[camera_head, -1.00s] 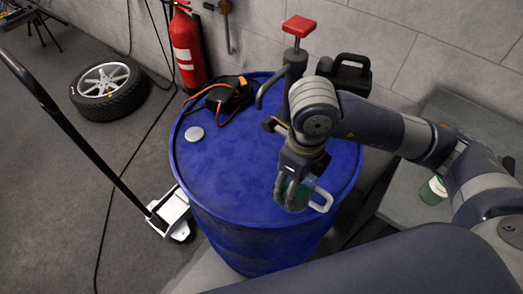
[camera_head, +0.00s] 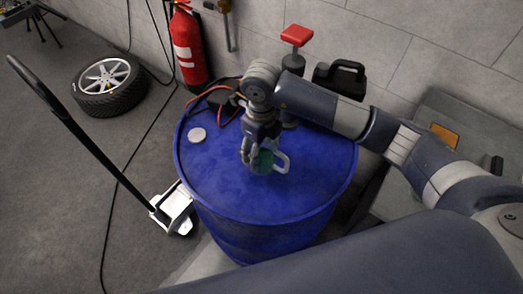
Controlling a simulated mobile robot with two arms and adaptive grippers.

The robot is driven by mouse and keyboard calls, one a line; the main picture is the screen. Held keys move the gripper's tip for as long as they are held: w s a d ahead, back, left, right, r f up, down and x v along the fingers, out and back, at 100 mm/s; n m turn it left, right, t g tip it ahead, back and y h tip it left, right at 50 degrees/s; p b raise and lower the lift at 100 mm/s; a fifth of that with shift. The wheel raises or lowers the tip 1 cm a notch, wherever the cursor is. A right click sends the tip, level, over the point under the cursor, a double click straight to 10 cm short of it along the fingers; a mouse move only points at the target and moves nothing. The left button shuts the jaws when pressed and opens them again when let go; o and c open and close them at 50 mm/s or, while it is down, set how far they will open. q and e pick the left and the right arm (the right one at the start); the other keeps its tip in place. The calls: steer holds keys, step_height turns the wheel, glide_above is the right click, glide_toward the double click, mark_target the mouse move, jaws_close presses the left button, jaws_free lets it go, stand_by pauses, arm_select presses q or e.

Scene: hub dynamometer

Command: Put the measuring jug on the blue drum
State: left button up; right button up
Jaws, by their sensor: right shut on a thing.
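The measuring jug (camera_head: 264,161) is a small greenish see-through vessel with a pale handle on its right side. It shows over the middle of the blue drum's top (camera_head: 220,178). My right gripper (camera_head: 256,152) is shut on the jug from above and hides part of it. I cannot tell whether the jug's base touches the drum top. My left gripper is not in view.
On the drum are a round pale disc (camera_head: 197,135), a dark device with orange cables (camera_head: 222,93) and a pump with a red handle (camera_head: 297,35). A black canister (camera_head: 340,78) stands behind. The drum top's front is clear.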

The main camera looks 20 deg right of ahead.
step_height(320, 180, down, 2)
steer(key=shift+p, duration=0.45)
steer(key=shift+f+b, duration=0.3)
steer(key=shift+f, duration=0.05)
steer(key=o, duration=1.1)
steer(key=shift+r, duration=0.1)
steer(key=shift+r, duration=0.45)
step_height(320, 180, up, 11)
steer(key=b, duration=0.3)
steer(key=shift+r, duration=0.2)
steer(key=shift+s+f, duration=0.1)
